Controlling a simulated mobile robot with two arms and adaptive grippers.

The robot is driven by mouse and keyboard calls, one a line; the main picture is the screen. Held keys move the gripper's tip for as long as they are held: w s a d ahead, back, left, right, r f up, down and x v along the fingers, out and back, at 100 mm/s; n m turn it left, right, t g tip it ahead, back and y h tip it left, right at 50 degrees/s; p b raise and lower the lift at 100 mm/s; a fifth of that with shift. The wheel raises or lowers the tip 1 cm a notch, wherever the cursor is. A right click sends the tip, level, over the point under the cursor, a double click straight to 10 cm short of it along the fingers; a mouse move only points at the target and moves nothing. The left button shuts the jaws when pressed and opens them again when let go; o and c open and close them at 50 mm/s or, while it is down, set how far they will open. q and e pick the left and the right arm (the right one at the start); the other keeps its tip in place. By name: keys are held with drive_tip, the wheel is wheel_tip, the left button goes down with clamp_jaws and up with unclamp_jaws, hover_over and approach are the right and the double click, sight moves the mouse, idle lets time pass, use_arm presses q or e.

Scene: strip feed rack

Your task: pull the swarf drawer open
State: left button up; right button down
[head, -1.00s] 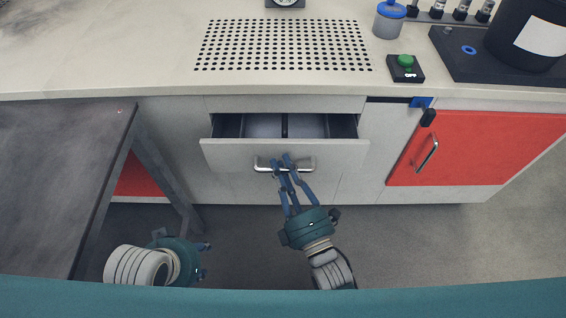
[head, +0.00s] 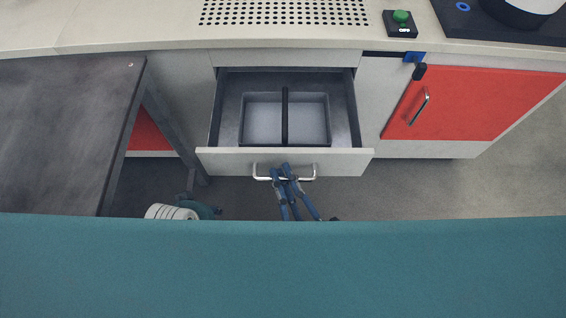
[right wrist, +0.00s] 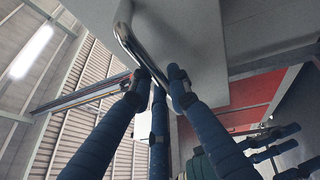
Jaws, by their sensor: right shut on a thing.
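The swarf drawer (head: 216,160) stands well out of the grey cabinet in the head view. Inside it is a light grey tray with a dark divider across its middle. Its metal bar handle (head: 307,172) is on the front panel and also shows in the right wrist view (right wrist: 124,35). My right gripper (head: 284,170) is shut on the handle, its blue fingers around the bar. In the right wrist view its fingertips (right wrist: 160,78) are at the handle. My left arm shows partly at the lower left; its fingers are hidden.
A dark grey table (head: 60,120) stands at the left, with its leg beside the cabinet. A red door (head: 465,105) with a handle is at the right of the drawer. The worktop (head: 130,28) is above, with a green button box (head: 400,24). Open floor lies to the right.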

drive_tip(key=shift+s+f, duration=0.1)
drive_tip(key=shift+s, duration=0.05)
drive_tip(key=c, duration=1.6)
unclamp_jaws()
drive_tip(key=v, duration=1.2)
